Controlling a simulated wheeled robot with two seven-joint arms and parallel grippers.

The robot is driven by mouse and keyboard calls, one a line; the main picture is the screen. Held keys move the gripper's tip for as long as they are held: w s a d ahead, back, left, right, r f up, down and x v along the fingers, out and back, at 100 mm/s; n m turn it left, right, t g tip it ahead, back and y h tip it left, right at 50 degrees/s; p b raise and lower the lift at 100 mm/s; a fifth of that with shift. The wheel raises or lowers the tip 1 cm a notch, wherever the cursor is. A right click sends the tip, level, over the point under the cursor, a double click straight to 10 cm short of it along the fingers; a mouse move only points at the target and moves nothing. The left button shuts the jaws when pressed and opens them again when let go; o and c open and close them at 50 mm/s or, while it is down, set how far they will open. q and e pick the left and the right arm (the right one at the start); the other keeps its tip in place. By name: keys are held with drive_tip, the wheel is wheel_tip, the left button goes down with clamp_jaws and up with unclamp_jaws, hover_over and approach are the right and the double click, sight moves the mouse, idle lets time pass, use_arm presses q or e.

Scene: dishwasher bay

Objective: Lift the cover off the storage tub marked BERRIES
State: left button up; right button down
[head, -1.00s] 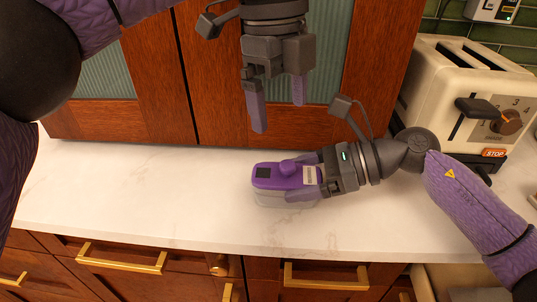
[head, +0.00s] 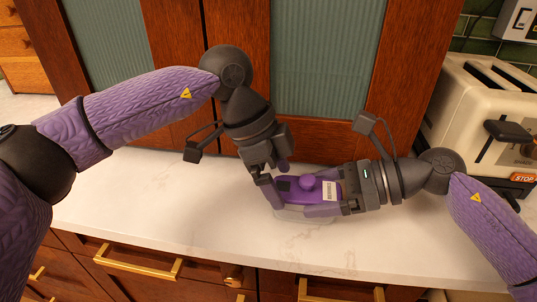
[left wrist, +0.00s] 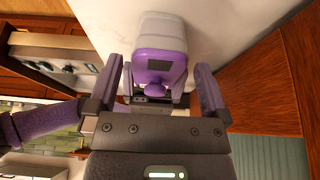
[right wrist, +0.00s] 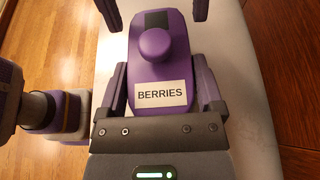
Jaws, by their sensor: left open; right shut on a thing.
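The BERRIES storage tub (head: 300,213) stands on the white counter, its clear body showing under a purple cover (head: 297,190). The cover has a round purple knob (right wrist: 156,45) and a white BERRIES label (right wrist: 160,93). My right gripper (head: 318,198) is shut on the tub from the right, one finger along each side in the right wrist view. My left gripper (head: 281,186) is open at the tub's left end, pointing down. In the left wrist view its fingers (left wrist: 160,78) stand apart on either side of the cover and knob, not visibly touching them.
A cream toaster (head: 485,110) stands on the counter at the right. Wooden cabinet doors (head: 235,40) rise close behind the tub. The counter (head: 120,200) is clear to the left. Drawers with brass handles (head: 140,265) lie below its front edge.

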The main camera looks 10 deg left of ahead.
use_arm(q)
drive_tip(key=c, duration=1.3)
drive_tip(key=shift+r, duration=0.2)
drive_tip(key=shift+r, duration=0.95)
wheel_tip(320, 180, up, 4)
use_arm(e)
unclamp_jaws()
